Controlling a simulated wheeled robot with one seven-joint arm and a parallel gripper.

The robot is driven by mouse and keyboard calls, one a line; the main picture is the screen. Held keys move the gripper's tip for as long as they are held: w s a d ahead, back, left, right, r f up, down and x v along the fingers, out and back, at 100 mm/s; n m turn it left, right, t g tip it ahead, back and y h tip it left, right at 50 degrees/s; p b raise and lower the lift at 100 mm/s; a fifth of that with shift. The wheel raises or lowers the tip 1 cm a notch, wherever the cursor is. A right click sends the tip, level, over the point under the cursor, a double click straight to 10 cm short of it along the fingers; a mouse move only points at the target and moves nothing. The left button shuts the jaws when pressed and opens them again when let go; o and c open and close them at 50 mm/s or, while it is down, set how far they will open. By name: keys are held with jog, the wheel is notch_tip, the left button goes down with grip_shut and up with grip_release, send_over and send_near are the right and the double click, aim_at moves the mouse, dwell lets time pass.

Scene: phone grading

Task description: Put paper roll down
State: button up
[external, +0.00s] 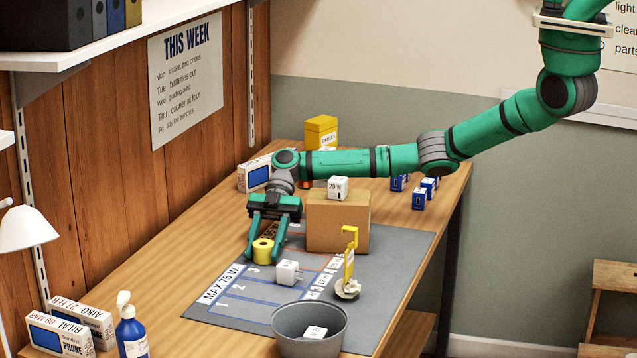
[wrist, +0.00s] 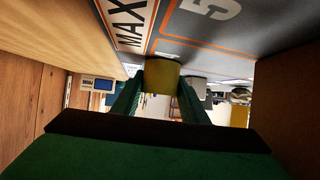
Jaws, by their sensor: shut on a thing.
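The paper roll (external: 263,251) is a short yellow roll with a pale end and a dark centre hole. My gripper (external: 262,247) has its two green fingers on either side of the roll and is shut on it. The roll is at the back left part of the grey mat (external: 225,309), near the number 3 row. It looks very close to the mat; I cannot tell if it touches. In the wrist view, the roll (wrist: 161,75) sits between the fingertips, and the mat (wrist: 248,25) fills the upper part.
A cardboard box (external: 338,222) with a white charger (external: 338,188) on top stands just right of my gripper. Another white charger (external: 288,272) is on the mat.

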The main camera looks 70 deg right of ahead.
aim_at(265, 240)
jog(key=shift+f, duration=0.1)
jog(key=o, duration=1)
jog(key=shift+o, duration=0.2)
jog(key=v, duration=0.4)
jog(key=shift+w+d+r, duration=0.1)
jog(key=shift+d+r, duration=0.15)
jog(key=shift+r, duration=0.05)
notch_tip(265, 240, up, 7)
jog(key=shift+d, duration=0.15)
jog(key=shift+r, duration=0.1)
